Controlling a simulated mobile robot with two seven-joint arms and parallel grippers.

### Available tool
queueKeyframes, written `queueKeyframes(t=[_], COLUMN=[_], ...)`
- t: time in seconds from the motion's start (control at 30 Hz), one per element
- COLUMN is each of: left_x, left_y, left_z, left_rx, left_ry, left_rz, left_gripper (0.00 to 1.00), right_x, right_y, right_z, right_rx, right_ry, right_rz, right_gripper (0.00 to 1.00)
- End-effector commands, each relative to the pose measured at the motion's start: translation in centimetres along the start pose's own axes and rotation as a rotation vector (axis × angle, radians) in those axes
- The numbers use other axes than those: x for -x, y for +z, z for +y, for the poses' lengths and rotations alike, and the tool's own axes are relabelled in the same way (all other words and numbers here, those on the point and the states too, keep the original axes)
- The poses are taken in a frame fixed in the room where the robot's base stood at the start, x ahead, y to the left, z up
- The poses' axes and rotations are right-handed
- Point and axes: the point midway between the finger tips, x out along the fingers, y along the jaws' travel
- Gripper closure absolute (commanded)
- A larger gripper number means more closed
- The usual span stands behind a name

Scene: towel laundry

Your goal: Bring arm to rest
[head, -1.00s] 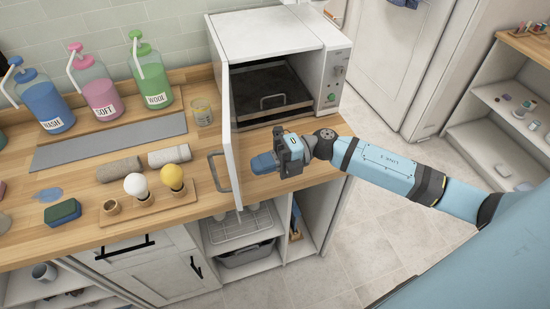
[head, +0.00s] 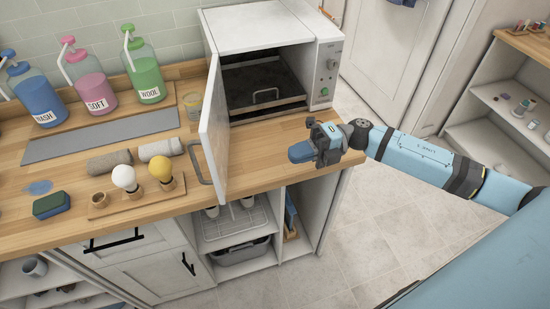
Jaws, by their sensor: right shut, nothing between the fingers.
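My right arm (head: 420,157) comes in from the right, light blue with dark joints. Its gripper (head: 303,151) is over the front right part of the wooden counter, in front of the microwave-like box. Its blue fingers point left and are shut, with nothing seen between them. The gripper is to the right of the open white door and apart from it. My left gripper is not in view.
The white box (head: 262,27) stands with its door (head: 214,125) swung open, its handle facing left. Bottles, rolled towels (head: 109,161) and bulbs on a wooden board (head: 137,203) fill the counter's left. Open floor (head: 375,235) lies right of the counter.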

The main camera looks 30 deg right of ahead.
Motion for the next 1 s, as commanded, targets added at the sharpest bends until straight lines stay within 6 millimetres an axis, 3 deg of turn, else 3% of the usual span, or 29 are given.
queueKeyframes(t=[0.1,0.3,0.5,0.63,0.83,1.0], left_x=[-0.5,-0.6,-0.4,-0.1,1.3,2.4], left_y=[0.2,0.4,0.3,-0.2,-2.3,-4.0], left_z=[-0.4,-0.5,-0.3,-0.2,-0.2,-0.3], left_rx=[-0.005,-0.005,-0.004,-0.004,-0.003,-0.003], left_ry=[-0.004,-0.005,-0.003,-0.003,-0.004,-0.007], left_rz=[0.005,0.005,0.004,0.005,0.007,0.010], left_gripper=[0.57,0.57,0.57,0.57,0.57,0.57], right_x=[1.8,3.1,3.1,1.7,-1.6,-2.7], right_y=[-0.7,-1.1,-1.1,-1.1,-0.9,-3.6], right_z=[-0.2,0.0,0.1,-0.2,-2.9,-9.1], right_rx=[-0.002,0.001,-0.003,-0.073,-0.459,-0.952], right_ry=[-0.002,0.000,0.005,0.086,0.367,0.523], right_rz=[0.000,0.001,-0.004,-0.094,-0.516,-0.929], right_gripper=[1.00,1.00,1.00,1.00,1.00,1.00])
